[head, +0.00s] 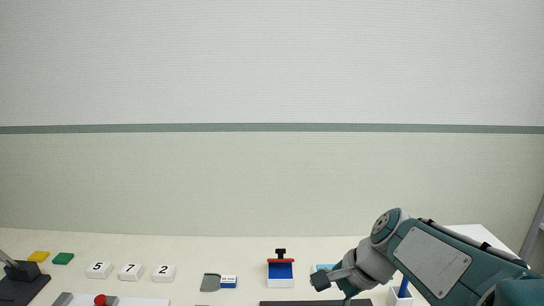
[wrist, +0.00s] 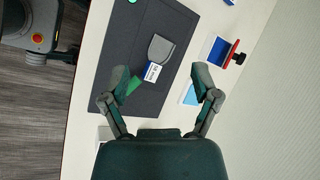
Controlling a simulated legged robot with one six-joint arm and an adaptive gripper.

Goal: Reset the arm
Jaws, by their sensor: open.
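My gripper (head: 326,284) hangs over the right part of the counter in the head view, with my arm reaching in from the lower right. In the wrist view my gripper (wrist: 162,80) is open. Its two fingers are spread wide with nothing held between them. Beyond the fingertips lies a dark mat (wrist: 113,63) on the counter. On it are a grey scoop-shaped piece (wrist: 162,48) with a blue and white labelled part (wrist: 152,72), and a green piece (wrist: 133,85) partly behind the left finger.
White number tiles (head: 130,271), a yellow block (head: 38,256), a green block (head: 63,258) and another grey scoop (head: 210,283) lie left. A white holder (head: 400,299) stands by my arm.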

